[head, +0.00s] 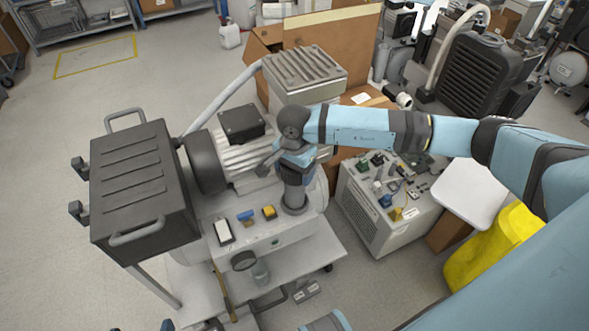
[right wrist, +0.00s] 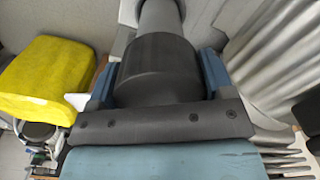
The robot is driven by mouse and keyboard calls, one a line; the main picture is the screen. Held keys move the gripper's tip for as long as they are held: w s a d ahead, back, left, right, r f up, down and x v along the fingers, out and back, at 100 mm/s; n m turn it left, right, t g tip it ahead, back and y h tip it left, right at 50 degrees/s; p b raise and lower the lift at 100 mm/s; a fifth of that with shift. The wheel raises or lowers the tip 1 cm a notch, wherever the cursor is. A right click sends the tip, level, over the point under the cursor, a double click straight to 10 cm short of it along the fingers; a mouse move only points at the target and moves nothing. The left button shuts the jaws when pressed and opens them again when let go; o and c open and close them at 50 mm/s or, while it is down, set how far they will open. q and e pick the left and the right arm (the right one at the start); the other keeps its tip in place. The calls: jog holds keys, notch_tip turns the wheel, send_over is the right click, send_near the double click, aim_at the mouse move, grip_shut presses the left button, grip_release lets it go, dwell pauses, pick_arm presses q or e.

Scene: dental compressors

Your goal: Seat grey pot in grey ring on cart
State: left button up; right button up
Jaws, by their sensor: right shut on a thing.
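My right gripper (head: 295,177) points down over the compressor cart and is shut on the grey pot (head: 294,196). In the right wrist view the pot's dark grey body (right wrist: 155,70) sits between the two blue fingers (right wrist: 158,88), with a lighter grey cylinder beyond it. The pot looks upright in the head view. A grey ring (head: 294,209) shows around its foot on the cart's light top (head: 262,236); I cannot tell whether the pot is fully down in it. Small blue tips at the bottom left edge of the head view may be my left gripper, mostly cut off.
The cart top carries a yellow block (head: 269,212), a blue piece (head: 246,216) and a white device (head: 224,232). A ribbed motor (head: 245,155) and a dark box (head: 142,190) stand beside them. A grey cabinet (head: 385,219) with loose parts is at right. Open floor lies left.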

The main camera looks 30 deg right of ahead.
jog(key=shift+f+b, duration=0.35)
jog(key=shift+b, duration=0.05)
dwell(0.5)
jog(key=shift+f, duration=0.25)
jog(key=o, duration=1.2)
jog(key=shift+o, duration=0.3)
jog(key=shift+r+p, duration=1.3)
jog(key=shift+r, duration=1.25)
jog(key=shift+r+p, duration=1.5)
jog(key=shift+r, duration=1.5)
